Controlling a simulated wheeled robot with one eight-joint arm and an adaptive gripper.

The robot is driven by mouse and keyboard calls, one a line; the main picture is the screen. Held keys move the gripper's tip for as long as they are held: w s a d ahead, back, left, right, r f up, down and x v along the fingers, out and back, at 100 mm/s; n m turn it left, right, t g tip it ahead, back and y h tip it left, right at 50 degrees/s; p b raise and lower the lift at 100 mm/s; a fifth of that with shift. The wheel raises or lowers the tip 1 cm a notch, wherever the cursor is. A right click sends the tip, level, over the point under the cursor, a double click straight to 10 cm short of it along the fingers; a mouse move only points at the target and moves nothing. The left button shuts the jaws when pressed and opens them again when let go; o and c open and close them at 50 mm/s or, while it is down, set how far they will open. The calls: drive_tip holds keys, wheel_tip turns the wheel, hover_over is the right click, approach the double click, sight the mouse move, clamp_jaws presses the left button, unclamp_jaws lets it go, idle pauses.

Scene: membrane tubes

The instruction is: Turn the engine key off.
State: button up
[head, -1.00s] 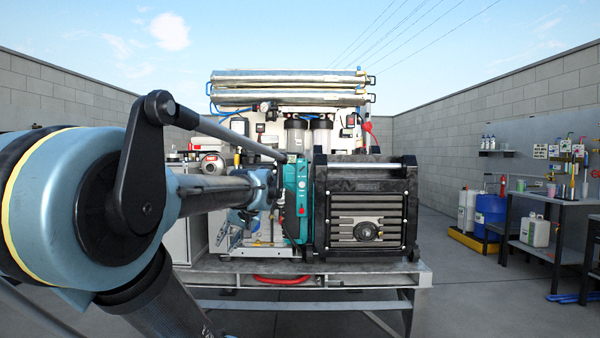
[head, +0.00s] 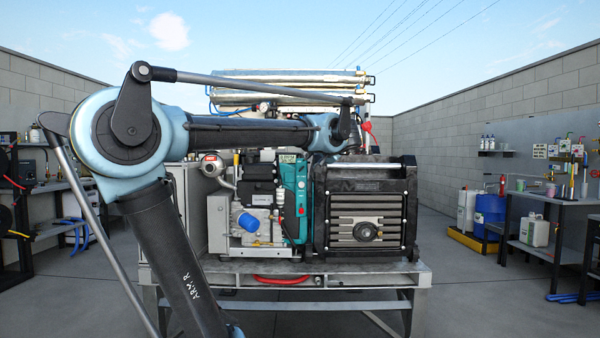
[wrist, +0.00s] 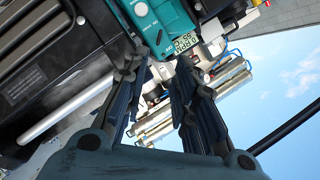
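The engine's teal control panel (head: 293,190) stands upright left of the black engine housing. A small red part (head: 301,211) shows on it, but I cannot tell whether this is the key. The key's position is too small to read. My gripper (wrist: 155,75) has its two dark fingers apart with nothing between them, and the panel appears beyond the fingertips. In the head view my gripper is hidden behind my arm.
The black housing (head: 366,210) with a round knob sits on a metal bench (head: 425,275). A blue-capped filter (head: 248,221) and piping are left of the panel. Silver membrane tubes (head: 285,85) lie above. A side table (head: 555,208) stands at right. The floor between is clear.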

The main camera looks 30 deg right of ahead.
sight(302, 168)
drive_tip(key=x, duration=1.7)
drive_tip(key=shift+w+d, duration=0.15)
clamp_jaws()
